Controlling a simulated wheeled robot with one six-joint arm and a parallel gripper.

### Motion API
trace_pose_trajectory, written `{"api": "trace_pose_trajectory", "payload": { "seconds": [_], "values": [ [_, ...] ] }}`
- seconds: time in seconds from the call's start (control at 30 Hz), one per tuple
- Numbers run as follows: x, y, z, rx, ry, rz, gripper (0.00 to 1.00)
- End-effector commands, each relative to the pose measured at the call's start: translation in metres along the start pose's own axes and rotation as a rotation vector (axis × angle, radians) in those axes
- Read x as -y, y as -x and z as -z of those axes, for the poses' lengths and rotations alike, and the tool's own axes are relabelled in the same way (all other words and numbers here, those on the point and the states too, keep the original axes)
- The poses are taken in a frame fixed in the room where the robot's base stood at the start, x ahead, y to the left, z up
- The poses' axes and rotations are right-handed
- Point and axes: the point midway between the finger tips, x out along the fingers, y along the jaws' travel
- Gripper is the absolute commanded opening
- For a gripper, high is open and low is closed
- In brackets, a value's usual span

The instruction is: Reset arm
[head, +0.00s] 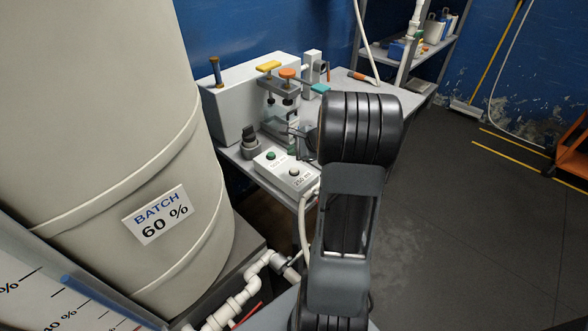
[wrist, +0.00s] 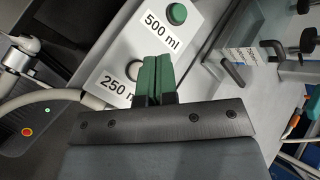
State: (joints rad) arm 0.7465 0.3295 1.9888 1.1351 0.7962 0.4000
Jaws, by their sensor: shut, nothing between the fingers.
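My gripper (wrist: 157,62) is shut and empty, its two green fingers side by side in the wrist view. Its tips lie over the grey button box (wrist: 193,48), beside the white button (wrist: 134,69) by the "250 ml" label. The green button (wrist: 177,14) by the "500 ml" label is farther up. I cannot tell whether the tips touch the box. In the head view my dark arm rises through the middle and bends toward the bench, hiding most of the gripper. The button box (head: 284,175) sits at the bench's front edge.
A large beige tank (head: 110,110) marked "BATCH 60 %" fills the left. Behind the button box are a grey cabinet (head: 236,100) and clamp-like fittings with an orange knob (head: 287,73). White pipes (head: 235,303) run low. The dark floor (head: 450,200) at right is clear.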

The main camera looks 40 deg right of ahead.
Motion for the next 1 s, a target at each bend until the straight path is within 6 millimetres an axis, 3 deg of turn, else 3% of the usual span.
{"api": "trace_pose_trajectory", "payload": {
  "seconds": [0.67,0.83,1.0],
  "values": [
    [-0.002,0.0,0.0,0.001,0.038,-0.009,0.0],
    [-0.048,0.003,0.002,-0.01,0.259,-0.182,0.0],
    [-0.103,0.036,-0.06,0.012,0.776,-0.452,0.0]
  ]
}}
